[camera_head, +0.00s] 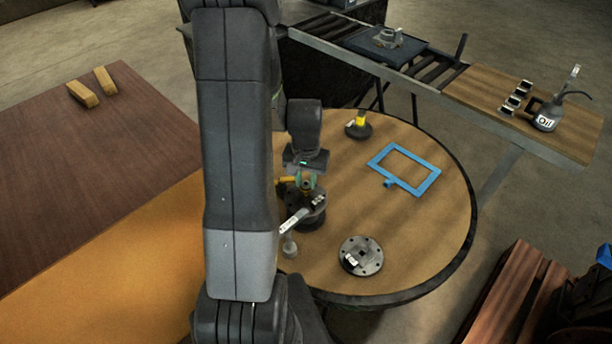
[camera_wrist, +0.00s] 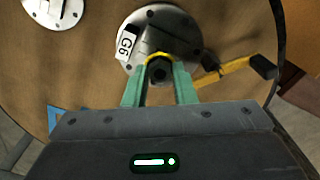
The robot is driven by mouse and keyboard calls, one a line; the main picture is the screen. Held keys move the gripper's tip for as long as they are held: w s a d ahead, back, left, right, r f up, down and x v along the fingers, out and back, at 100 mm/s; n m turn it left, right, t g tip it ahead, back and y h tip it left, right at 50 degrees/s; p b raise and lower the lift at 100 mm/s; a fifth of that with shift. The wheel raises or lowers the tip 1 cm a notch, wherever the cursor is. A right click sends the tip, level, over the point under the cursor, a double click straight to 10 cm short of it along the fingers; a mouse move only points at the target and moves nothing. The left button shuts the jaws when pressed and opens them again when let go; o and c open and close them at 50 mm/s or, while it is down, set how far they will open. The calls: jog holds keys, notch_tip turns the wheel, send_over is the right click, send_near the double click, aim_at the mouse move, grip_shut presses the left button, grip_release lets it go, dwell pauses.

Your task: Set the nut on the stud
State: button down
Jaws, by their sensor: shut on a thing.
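My gripper (camera_wrist: 160,80) is shut, its green fingers on both sides of a dark nut (camera_wrist: 158,70) with a hole in its middle. A yellow rim shows at the nut's far side. In the head view my gripper (camera_head: 305,180) is over a dark round flanged part (camera_head: 308,218) on the round table. In the wrist view this flange (camera_wrist: 160,32), with a white G6 tag (camera_wrist: 126,43), lies behind the nut. The stud cannot be made out; the nut and fingers cover that part. I cannot tell whether the nut touches anything below.
A yellow-orange bar (camera_wrist: 236,73) sticks out beside my right finger. A second flange (camera_head: 361,256), a blue frame (camera_head: 432,180) and a yellow-topped part (camera_head: 359,126) are on the round table (camera_head: 420,235). An oil can (camera_head: 547,116) stands on the bench. The table's right side has free room.

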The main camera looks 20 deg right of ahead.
jog(key=shift+f+b, duration=0.4)
jog(key=shift+f, duration=0.45)
jog(key=shift+f+b, duration=0.55)
jog(key=shift+b, duration=0.2)
dwell(0.4)
dwell(0.5)
jog(key=c, duration=1.1)
grip_release()
jog(key=shift+r, duration=0.1)
notch_tip(320, 180, up, 14)
jog(key=shift+f, duration=0.1)
